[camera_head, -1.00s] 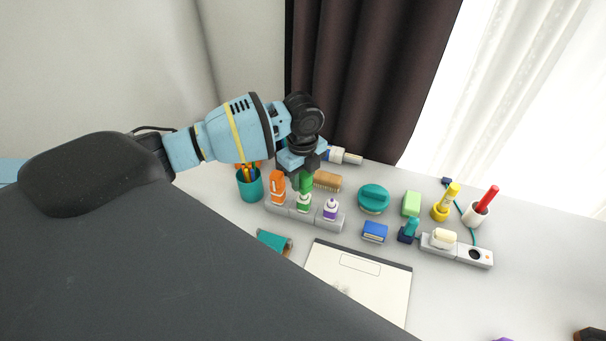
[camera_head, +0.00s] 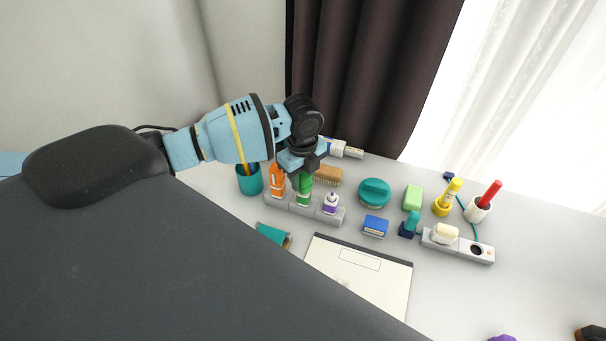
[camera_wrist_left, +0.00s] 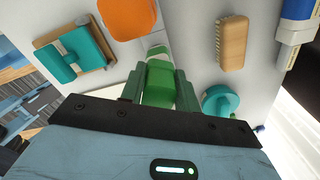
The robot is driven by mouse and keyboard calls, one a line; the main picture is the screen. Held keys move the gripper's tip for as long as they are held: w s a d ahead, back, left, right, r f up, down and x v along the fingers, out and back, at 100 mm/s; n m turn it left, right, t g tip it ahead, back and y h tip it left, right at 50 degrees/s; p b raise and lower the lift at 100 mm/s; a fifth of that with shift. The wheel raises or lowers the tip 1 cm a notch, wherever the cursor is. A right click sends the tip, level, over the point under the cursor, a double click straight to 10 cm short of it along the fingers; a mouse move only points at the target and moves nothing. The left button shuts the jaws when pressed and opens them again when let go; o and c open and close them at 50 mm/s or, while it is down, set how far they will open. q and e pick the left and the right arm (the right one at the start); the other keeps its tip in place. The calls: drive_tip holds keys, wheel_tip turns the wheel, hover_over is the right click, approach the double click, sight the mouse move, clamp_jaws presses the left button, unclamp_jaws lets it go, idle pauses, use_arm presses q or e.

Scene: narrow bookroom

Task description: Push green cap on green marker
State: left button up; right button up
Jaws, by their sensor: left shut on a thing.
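My left gripper (camera_head: 304,170) is shut on the green cap (camera_head: 305,183) and points down over the grey rack (camera_head: 324,215). In the left wrist view the green cap (camera_wrist_left: 158,86) sits between the fingers. The green marker (camera_head: 303,199) stands upright in the rack's middle place, right under the cap. The cap meets or nearly meets the marker's top; how far it is pushed down I cannot tell. A pale part of the marker (camera_wrist_left: 157,51) shows beyond the cap in the wrist view. My right gripper is not in view.
The orange marker (camera_head: 278,182) stands left of the green one, the purple marker (camera_head: 331,202) right of it. A teal pen cup (camera_head: 249,180) and a brush (camera_head: 328,174) are close by. A white notepad (camera_head: 358,275) lies in front.

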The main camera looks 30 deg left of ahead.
use_arm(q)
drive_tip(key=shift+f, duration=0.5)
drive_tip(key=o, duration=1)
drive_tip(key=shift+o, duration=0.5)
drive_tip(key=o, duration=0.5)
drive_tip(key=shift+r, duration=0.1)
